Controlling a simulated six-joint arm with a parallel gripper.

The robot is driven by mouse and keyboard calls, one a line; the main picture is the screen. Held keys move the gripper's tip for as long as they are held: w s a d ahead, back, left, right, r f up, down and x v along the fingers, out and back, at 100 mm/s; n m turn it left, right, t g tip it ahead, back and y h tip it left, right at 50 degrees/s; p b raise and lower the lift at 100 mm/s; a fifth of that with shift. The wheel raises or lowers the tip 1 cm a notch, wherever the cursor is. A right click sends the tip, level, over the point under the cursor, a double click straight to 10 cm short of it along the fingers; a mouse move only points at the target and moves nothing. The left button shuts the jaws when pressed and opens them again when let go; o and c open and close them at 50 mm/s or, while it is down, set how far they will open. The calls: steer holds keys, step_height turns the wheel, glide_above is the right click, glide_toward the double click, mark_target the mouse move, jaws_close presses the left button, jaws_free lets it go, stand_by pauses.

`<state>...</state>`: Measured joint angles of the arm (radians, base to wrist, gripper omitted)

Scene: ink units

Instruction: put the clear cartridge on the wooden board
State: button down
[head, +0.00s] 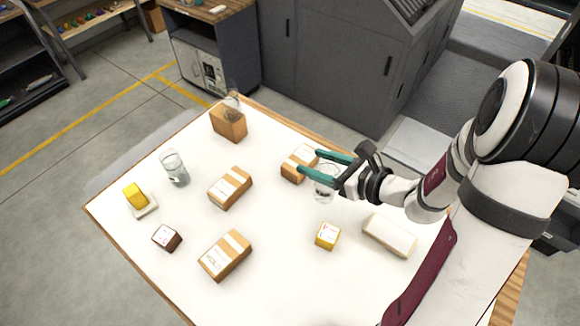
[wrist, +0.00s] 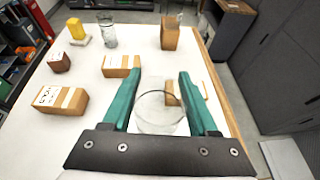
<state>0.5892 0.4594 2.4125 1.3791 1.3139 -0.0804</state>
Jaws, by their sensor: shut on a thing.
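A clear round cartridge (head: 325,191) is between the green fingers of my gripper (head: 310,163). My gripper is shut on it. In the wrist view the cartridge's clear rim (wrist: 160,112) shows between the two fingers, near their bases. It appears to be over the white tabletop; its height above it is hard to tell. I cannot make out a separate flat wooden board with certainty.
A brown box (head: 299,163) lies just beyond the fingers. Two more boxes (head: 230,188) (head: 226,255), a clear glass (head: 174,168), a yellow block on a white pad (head: 135,195), a dark cube (head: 166,237), a yellow cube (head: 327,236) and a white-topped block (head: 389,236) stand around.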

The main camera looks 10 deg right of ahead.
steer(key=shift+s+d+r, duration=0.15)
steer(key=shift+d+r, duration=0.1)
steer(key=shift+d, duration=0.2)
steer(key=shift+s+d+r, duration=0.15)
steer(key=shift+d+r, duration=0.05)
steer(key=shift+d, duration=0.25)
steer(key=s+d+r+m+t+h, duration=0.2)
steer(key=s+d+m+h, duration=0.1)
steer(key=s+d, duration=1.55)
steer(key=shift+w+a+f, duration=0.65)
steer(key=shift+w+f, duration=1.2)
steer(key=shift+w, duration=0.05)
steer(key=shift+w+a+f, duration=0.6)
steer(key=shift+w+f, duration=1.25)
steer(key=shift+f, duration=0.05)
steer(key=shift+w+a+f, duration=0.65)
steer(key=shift+w+f, duration=1.2)
steer(key=shift+w, duration=0.05)
steer(key=shift+c, duration=0.8)
jaws_free()
steer(key=shift+f, duration=0.1)
